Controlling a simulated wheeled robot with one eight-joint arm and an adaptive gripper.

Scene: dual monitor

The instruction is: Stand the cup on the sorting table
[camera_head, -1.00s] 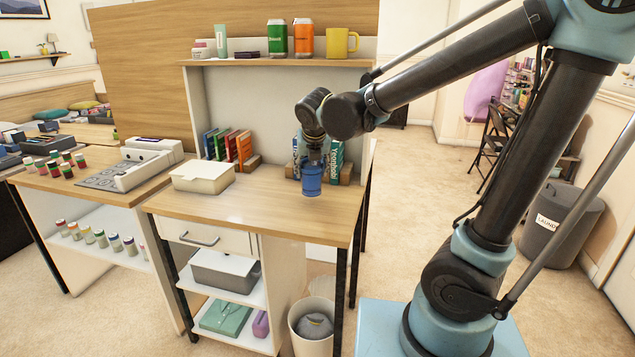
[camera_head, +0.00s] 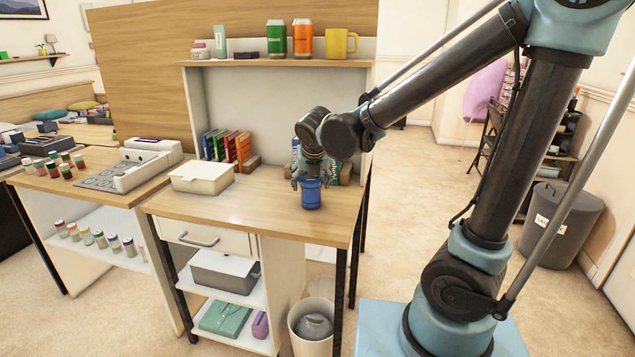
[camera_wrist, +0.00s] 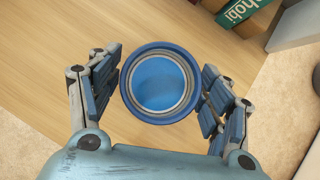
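The blue cup (camera_head: 311,196) is upright on the wooden top of the middle table (camera_head: 262,212), near its right side. The pictures do not label which table is the sorting table. My gripper (camera_head: 311,181) points down over the cup, with its fingers spread on either side of it. In the wrist view, the cup's round rim and blue inside (camera_wrist: 160,84) show between the fingers of my gripper (camera_wrist: 160,92). The fingers are open, close beside the cup; I cannot tell whether either one touches it.
Books (camera_head: 228,146) and a white lidded box (camera_head: 202,177) stand left of the cup. More books, partly hidden, stand behind my gripper. A shelf (camera_head: 270,62) above holds cans and a yellow mug (camera_head: 341,43). The table front is clear. A left table (camera_head: 55,185) holds several small bottles.

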